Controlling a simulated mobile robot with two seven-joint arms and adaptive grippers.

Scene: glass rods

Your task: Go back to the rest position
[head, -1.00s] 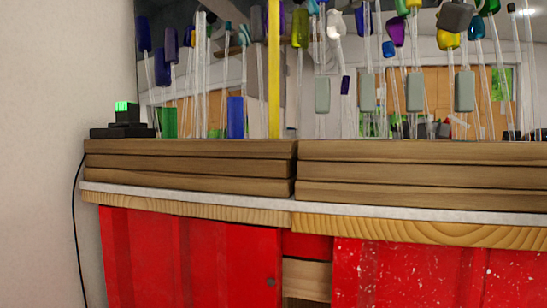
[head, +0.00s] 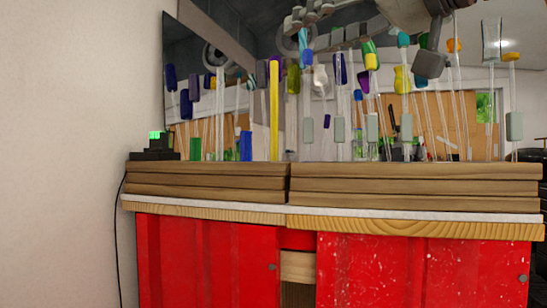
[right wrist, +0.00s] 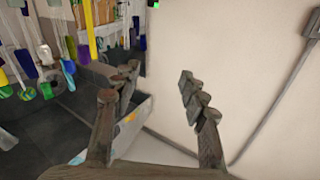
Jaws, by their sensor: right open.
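My right gripper (head: 435,40) shows at the top of the head view, coming in from above in front of the glass rods. In the right wrist view its fingers (right wrist: 157,85) are spread wide with nothing between them, beside a bare wall. Thin clear glass rods with coloured ends stand in a crowded row above the wooden bench; one has a yellow end (head: 371,61). A tall yellow rod (head: 274,110) stands near the middle of the row. My left gripper is not in view.
The wooden bench top (head: 400,186) lies over red cabinet doors (head: 400,265). A small black device (head: 155,148) with a green light sits at its left end. A mirror-like dark panel (head: 225,50) stands behind. A plain wall (head: 60,150) is at left.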

